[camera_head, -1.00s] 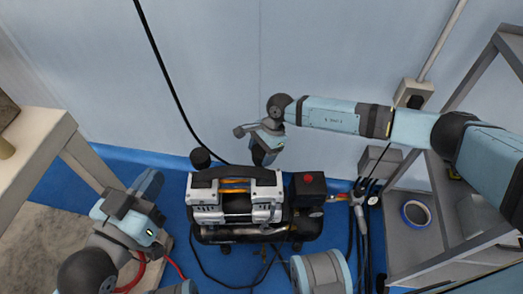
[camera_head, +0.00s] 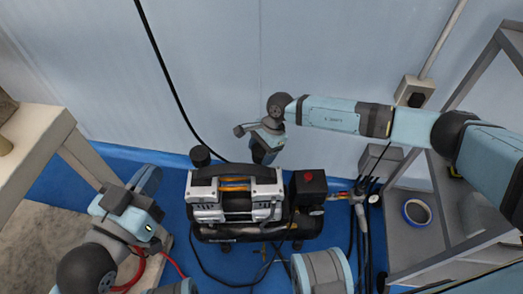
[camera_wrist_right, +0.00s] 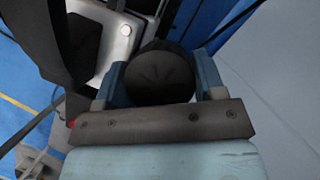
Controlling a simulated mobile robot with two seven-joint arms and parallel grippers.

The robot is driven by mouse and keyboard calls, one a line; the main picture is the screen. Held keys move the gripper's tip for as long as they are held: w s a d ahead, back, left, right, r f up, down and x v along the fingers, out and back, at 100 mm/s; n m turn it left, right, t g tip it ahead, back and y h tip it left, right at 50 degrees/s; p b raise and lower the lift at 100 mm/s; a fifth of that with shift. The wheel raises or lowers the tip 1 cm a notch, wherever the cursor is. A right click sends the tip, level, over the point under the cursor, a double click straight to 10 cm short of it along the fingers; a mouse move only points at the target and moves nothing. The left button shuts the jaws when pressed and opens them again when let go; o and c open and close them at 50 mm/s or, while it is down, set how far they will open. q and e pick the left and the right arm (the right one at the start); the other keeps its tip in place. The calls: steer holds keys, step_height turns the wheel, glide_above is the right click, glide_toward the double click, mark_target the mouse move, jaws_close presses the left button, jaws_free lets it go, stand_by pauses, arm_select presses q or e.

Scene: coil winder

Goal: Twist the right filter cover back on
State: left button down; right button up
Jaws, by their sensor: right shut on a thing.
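The air compressor (camera_head: 236,205) sits on the blue floor, with a black handle on top and a silver body. The right filter cover (camera_wrist_right: 160,76), a round black cap, lies between the two blue fingers of my right gripper (camera_wrist_right: 159,82) in the right wrist view. My right gripper is shut on it. In the head view my right gripper (camera_head: 264,156) points down at the compressor's back right, and the cover there is mostly hidden. Whether the cover is seated cannot be seen. The left filter cover (camera_head: 200,156) stands upright at the back left. My left gripper (camera_head: 150,180) is left of the compressor, its opening unclear.
A grey shelf frame (camera_head: 412,262) with a blue tape roll (camera_head: 416,212) stands at the right. A pale table (camera_head: 32,150) is at the left. A black cable (camera_head: 168,80) hangs along the wall behind the compressor. Hoses lie right of the compressor.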

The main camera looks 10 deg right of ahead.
arm_select(q)
steer(key=shift+f, duration=0.4)
arm_select(e)
steer(key=shift+f, duration=0.3)
